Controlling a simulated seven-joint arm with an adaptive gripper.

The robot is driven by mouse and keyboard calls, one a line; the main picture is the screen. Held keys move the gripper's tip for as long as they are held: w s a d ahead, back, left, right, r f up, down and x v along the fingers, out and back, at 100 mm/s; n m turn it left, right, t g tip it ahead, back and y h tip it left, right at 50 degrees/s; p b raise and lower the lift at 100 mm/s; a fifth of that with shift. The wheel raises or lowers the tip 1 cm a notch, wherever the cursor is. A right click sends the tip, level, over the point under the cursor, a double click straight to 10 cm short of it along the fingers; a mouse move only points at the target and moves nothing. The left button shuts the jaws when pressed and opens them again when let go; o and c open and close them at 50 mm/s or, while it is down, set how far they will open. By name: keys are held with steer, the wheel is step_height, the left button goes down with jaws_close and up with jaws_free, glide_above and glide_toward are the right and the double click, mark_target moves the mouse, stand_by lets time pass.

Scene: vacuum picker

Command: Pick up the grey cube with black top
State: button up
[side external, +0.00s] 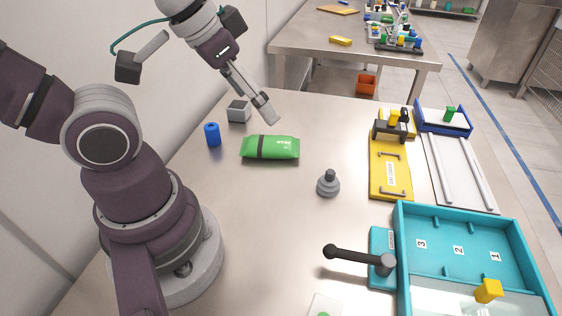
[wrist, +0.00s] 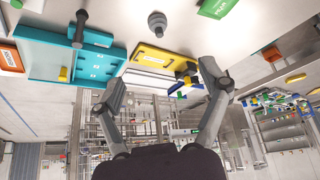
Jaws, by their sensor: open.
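The grey cube with a darker top (side external: 239,112) sits on the table near its far left edge in the side view. My gripper (side external: 265,108) is in the air, just right of the cube in that picture, and tilted. It is apart from the cube and holds nothing. In the wrist view, my gripper (wrist: 162,82) shows two fingers spread wide with nothing between them. The cube is not seen in the wrist view.
A blue cylinder (side external: 212,134) and a green packet (side external: 270,148) lie close to the cube. A grey knobbed weight (side external: 328,184) stands mid-table. A yellow fixture (side external: 390,178), blue-framed rails (side external: 443,119) and a teal tray (side external: 518,226) with a black handle occupy the right.

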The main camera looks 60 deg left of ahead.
steer(key=shift+o, duration=0.4)
steer(key=n+g+y, duration=0.1)
steer(key=n+y, duration=0.3)
steer(key=n, duration=0.5)
glide_toward(238, 105)
steer(key=x, duration=0.5)
steer(key=shift+s+d+f, duration=0.15)
steer(key=shift+s+f, duration=0.15)
steer(key=shift+f, duration=0.05)
steer(key=x, duration=0.6)
steer(key=shift+w+r, duration=0.2)
steer(key=shift+r, duration=0.05)
steer(key=c, duration=1.3)
steer(key=shift+o, duration=0.2)
steer(key=shift+r, duration=0.15)
